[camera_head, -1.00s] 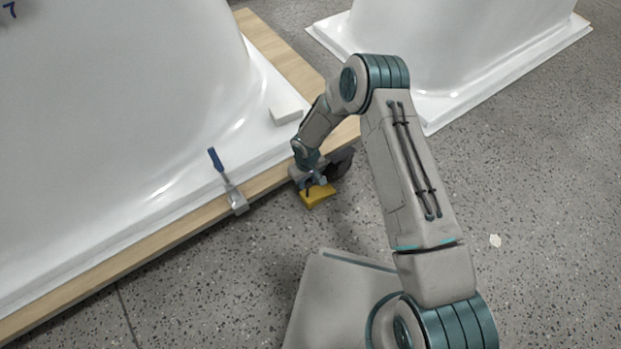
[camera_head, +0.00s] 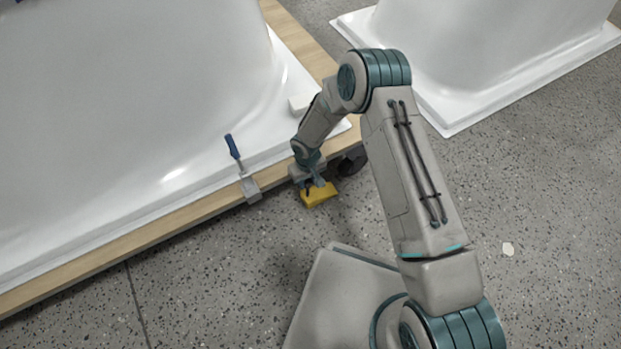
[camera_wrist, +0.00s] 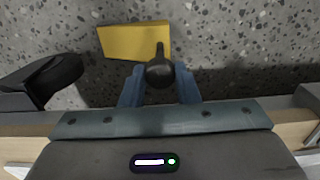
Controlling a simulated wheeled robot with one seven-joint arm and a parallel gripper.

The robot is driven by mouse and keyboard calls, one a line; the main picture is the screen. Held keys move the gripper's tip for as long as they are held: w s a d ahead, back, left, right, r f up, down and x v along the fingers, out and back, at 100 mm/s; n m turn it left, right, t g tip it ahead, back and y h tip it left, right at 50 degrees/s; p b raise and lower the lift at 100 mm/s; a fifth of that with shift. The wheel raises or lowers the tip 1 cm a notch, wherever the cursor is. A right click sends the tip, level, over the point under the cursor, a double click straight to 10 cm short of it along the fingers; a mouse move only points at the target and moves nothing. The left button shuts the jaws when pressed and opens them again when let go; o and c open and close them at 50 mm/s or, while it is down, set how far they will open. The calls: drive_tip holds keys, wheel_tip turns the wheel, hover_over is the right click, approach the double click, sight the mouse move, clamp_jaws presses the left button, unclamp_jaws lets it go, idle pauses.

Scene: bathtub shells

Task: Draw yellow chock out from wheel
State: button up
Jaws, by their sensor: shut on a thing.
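The yellow chock (camera_head: 319,194) lies at the floor beside the wooden frame edge, below my gripper in the head view. In the wrist view the chock (camera_wrist: 133,42) has a dark handle with a round knob (camera_wrist: 160,72). My gripper (camera_wrist: 160,88) is shut on this handle, with a blue finger on each side. It also shows in the head view (camera_head: 314,180). The black wheel (camera_head: 352,161) stands under the frame, right of the chock. In the wrist view the wheel (camera_wrist: 55,80) is at the left, with a gap of floor between it and the chock.
A white tub shell (camera_head: 130,110) rests on a wooden frame (camera_head: 130,241). A blue-handled clamp (camera_head: 243,170) sits at its edge, and a white block (camera_head: 300,104) lies on the rim. A second tub (camera_head: 450,110) stands behind right. Speckled floor is open in front.

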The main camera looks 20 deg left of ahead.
drive_tip(key=shift+r+p, duration=1.85)
drive_tip(key=shift+r, duration=1.15)
